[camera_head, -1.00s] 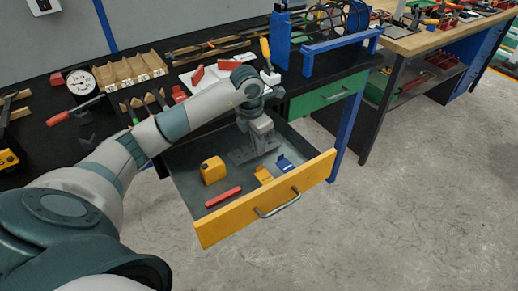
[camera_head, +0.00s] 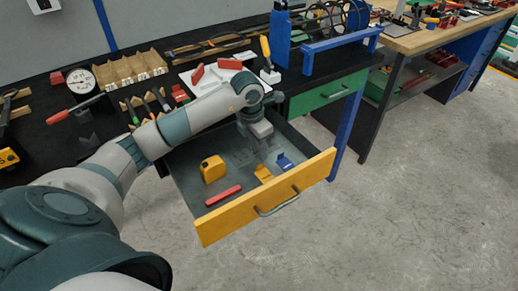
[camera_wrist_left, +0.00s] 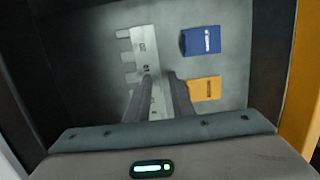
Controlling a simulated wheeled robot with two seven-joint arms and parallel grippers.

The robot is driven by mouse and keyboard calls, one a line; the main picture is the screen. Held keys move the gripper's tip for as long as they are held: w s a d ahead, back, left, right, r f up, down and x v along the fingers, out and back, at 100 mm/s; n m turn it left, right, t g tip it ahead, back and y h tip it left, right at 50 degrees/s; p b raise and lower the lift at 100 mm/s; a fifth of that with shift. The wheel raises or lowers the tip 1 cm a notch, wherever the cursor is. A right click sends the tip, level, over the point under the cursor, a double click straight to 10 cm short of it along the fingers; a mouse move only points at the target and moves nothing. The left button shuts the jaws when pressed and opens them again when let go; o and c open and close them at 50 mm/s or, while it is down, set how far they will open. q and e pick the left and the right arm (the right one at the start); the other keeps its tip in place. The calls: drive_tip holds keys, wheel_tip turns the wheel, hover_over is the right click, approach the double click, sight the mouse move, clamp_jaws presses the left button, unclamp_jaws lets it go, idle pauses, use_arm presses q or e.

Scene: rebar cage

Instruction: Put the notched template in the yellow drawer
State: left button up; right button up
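The notched template (camera_wrist_left: 147,52) is a light grey strip with teeth along its left edge. In the left wrist view it appears to lie on the floor of the yellow drawer (camera_head: 218,224), which is pulled out. My left gripper (camera_wrist_left: 160,78) is over the template, fingers apart, one finger covering part of its toothed edge. In the head view the left gripper (camera_head: 264,146) points down into the back of the drawer, and the template there is hard to make out. My right gripper is not in view.
A green drawer (camera_head: 325,94) is shut to the right. Tools crowd the black bench (camera_head: 60,155) above.

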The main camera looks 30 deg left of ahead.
sight(255, 159)
use_arm(q)
drive_tip(key=shift+r, duration=0.6)
wheel_tip(255, 159, up, 11)
drive_tip(key=s+b, duration=0.1)
drive_tip(key=shift+s+a, duration=0.3)
drive_tip(key=shift+a, duration=0.05)
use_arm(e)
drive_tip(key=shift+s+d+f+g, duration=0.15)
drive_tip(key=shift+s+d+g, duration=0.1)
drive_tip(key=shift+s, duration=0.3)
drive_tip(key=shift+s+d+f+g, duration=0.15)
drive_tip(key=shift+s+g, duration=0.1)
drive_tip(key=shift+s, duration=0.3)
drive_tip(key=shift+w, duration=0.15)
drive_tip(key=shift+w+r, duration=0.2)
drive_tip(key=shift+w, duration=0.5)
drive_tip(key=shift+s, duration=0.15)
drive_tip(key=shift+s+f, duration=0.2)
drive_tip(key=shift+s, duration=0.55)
